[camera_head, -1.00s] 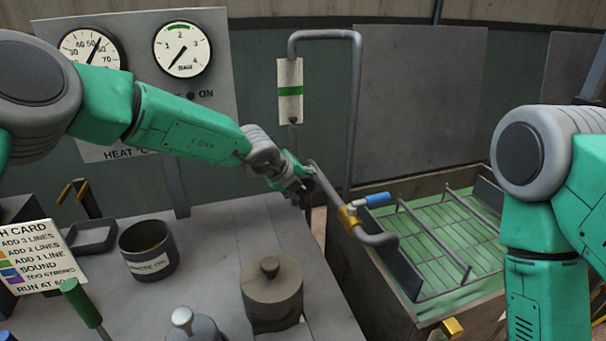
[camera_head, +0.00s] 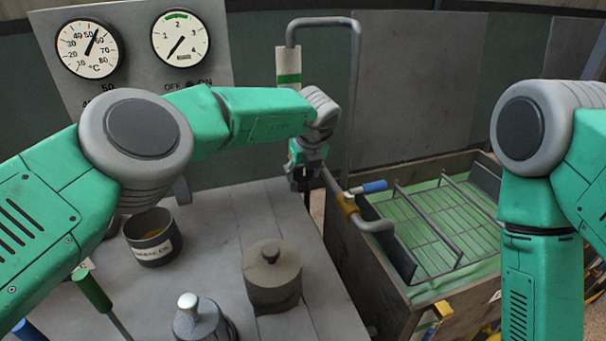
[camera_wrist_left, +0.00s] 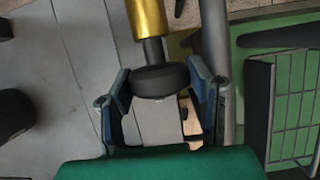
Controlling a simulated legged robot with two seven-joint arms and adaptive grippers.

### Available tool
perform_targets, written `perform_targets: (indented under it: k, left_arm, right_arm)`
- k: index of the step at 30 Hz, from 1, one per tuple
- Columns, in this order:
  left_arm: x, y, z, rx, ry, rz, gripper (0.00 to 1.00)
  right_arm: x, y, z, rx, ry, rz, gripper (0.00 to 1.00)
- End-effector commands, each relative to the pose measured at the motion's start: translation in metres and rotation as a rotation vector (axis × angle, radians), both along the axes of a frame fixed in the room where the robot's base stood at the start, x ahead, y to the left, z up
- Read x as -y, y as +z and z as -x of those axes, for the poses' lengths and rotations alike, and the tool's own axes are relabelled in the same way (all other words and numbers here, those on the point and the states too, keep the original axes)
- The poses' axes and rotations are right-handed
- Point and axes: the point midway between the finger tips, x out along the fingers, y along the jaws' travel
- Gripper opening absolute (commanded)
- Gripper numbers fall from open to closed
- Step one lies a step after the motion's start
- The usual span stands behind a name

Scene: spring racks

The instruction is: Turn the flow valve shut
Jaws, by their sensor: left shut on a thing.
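The flow valve shows in the head view as a brass body (camera_head: 347,202) with a blue lever (camera_head: 368,187), on the grey pipe (camera_head: 377,224) over the green tank. My left gripper (camera_head: 305,184) points down just left of the pipe, apart from the blue lever. In the left wrist view its two fingers (camera_wrist_left: 160,88) close on a dark round piece (camera_wrist_left: 160,80) joined by a short stem to a gold cylinder (camera_wrist_left: 148,16). I cannot tell if this is part of the valve. The blue lever is not seen there. My right gripper is out of view.
The tank (camera_head: 408,290) holds a wire rack (camera_head: 435,235). A lidded grey pot (camera_head: 272,278), a labelled cup (camera_head: 153,240) and a silver-knobbed pot (camera_head: 198,322) stand on the bench. A gauge panel (camera_head: 140,75) is behind. My right arm is at the right.

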Motion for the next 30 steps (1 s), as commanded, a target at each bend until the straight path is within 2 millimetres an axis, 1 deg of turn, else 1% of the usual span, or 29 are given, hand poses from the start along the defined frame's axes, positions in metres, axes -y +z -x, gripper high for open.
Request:
perform_targets:
  k: [1, 17, 18, 19, 30]
  left_arm:
    - [0.0027, -0.0044, 0.0024, -0.008, -0.005, -0.005, 0.18]
    - [0.0025, -0.0045, 0.0024, -0.015, -0.005, -0.019, 0.18]
    - [0.0025, -0.0046, 0.0025, -0.015, -0.005, -0.019, 0.60]
    - [0.0025, -0.0044, 0.0025, -0.015, -0.005, -0.019, 0.67]
    - [0.0031, -0.0012, 0.0016, -0.008, -0.004, -0.016, 0.67]
  right_arm:
    - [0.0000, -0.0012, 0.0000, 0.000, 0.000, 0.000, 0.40]
    - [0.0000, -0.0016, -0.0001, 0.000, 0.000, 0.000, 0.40]
    - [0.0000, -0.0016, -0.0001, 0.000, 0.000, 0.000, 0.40]
    - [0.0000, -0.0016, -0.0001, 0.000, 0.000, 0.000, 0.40]
    - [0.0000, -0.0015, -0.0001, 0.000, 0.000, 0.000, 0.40]
